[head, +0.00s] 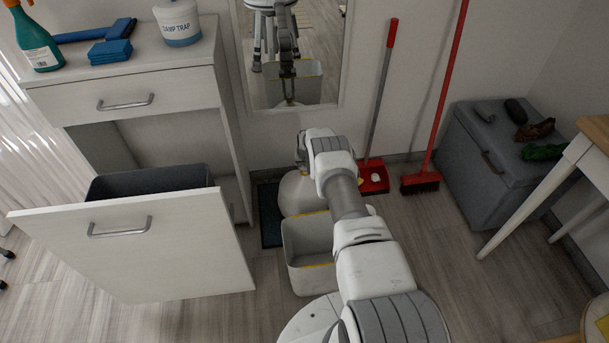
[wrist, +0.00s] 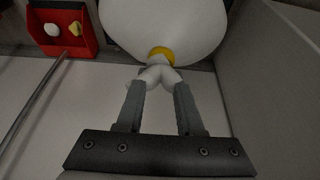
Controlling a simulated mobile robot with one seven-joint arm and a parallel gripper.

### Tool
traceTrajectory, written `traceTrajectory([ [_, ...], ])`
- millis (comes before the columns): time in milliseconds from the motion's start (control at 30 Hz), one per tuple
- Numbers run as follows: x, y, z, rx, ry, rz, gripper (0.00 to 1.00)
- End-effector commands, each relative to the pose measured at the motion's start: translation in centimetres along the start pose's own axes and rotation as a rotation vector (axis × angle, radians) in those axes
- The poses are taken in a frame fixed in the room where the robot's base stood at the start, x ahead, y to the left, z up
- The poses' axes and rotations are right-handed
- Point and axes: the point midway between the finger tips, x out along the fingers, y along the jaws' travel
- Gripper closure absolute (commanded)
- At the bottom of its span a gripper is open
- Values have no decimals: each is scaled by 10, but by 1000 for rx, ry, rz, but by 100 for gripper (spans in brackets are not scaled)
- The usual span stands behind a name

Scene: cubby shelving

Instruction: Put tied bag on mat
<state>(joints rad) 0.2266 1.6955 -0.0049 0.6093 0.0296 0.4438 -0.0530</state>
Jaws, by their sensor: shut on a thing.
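The white tied bag (head: 297,195) is below my wrist in the head view, just behind a small bin. In the wrist view the bag (wrist: 165,25) is round and full, with a yellow tie and a gathered neck. My gripper (wrist: 160,88) is shut on that neck, with one finger on each side. In the head view my own arm hides the fingers. The dark blue mat (head: 268,218) lies on the floor by the cabinet, and its left part shows beside the bag. The bag overlaps the mat in the picture; I cannot tell whether it touches it.
The pale bin (head: 309,262) with a yellow-edged rim stands in front of the bag. The cabinet's lower drawer (head: 140,255) is pulled out on the left. A red dustpan (head: 372,178) and broom (head: 420,183) stand behind to the right. Floor on the right is open.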

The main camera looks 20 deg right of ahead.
Motion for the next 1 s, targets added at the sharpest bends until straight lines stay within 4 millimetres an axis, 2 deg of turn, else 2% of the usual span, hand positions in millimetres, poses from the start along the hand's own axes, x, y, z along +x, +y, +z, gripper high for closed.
traceTrajectory([
  [100,18,0,6,0,4,0,100],
  [200,26,0,9,0,5,0,100],
  [500,30,0,11,0,3,0,100],
  [533,32,0,15,0,-3,0,61],
  [700,31,0,14,0,-3,0,32],
  [1000,30,0,13,0,-2,0,32],
])
